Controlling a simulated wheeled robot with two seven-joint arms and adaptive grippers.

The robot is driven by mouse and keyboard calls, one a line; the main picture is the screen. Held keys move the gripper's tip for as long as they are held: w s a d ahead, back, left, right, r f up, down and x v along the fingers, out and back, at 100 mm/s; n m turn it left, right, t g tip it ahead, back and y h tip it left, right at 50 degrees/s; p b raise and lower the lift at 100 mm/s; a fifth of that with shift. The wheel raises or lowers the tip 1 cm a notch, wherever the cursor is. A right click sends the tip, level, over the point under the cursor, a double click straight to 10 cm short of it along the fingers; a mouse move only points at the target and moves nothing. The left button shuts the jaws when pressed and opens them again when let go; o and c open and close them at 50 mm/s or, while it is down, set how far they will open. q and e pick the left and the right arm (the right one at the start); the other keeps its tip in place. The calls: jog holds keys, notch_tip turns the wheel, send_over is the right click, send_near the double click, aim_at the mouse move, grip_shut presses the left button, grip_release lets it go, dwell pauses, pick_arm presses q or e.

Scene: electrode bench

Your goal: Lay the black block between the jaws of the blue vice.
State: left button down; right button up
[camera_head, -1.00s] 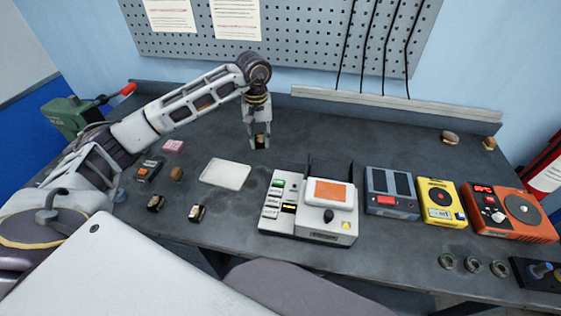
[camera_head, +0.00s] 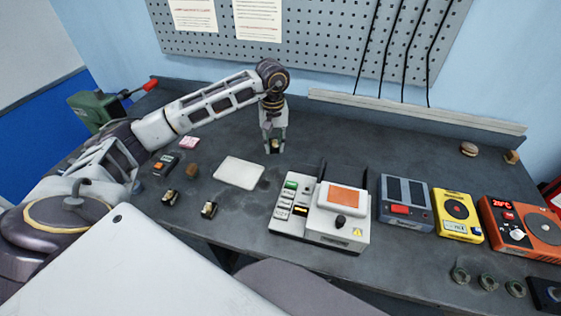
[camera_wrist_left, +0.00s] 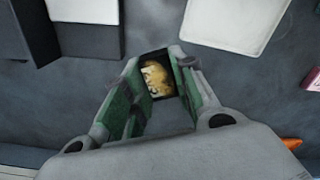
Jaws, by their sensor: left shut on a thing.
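My left gripper (camera_head: 274,146) is over the bench behind and right of the white tray (camera_head: 239,172). It is shut on a small block (camera_head: 275,146) with a gold-patterned face and dark edges. The block also shows between the green-lined fingers in the left wrist view (camera_wrist_left: 157,77). I cannot tell whether it touches the bench. I see no blue vice in these frames. My right gripper is not in view.
A green device (camera_head: 92,107) with a red handle stands at the back left. A white-grey instrument (camera_head: 340,233), a grey box (camera_head: 405,218), a yellow unit (camera_head: 458,228) and an orange hotplate (camera_head: 518,240) line the right. The bench behind them is mostly clear.

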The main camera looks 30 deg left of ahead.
aim_at(274, 143)
pick_arm(q)
notch_tip(274, 143, down, 4)
jog(key=shift+r, duration=0.25)
jog(key=shift+f, duration=0.7)
jog(key=shift+f+p, duration=0.45)
jog(key=shift+f, duration=1.4)
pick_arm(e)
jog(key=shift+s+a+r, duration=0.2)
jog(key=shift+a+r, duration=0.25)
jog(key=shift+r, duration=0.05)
pick_arm(q)
jog(key=shift+f, duration=0.15)
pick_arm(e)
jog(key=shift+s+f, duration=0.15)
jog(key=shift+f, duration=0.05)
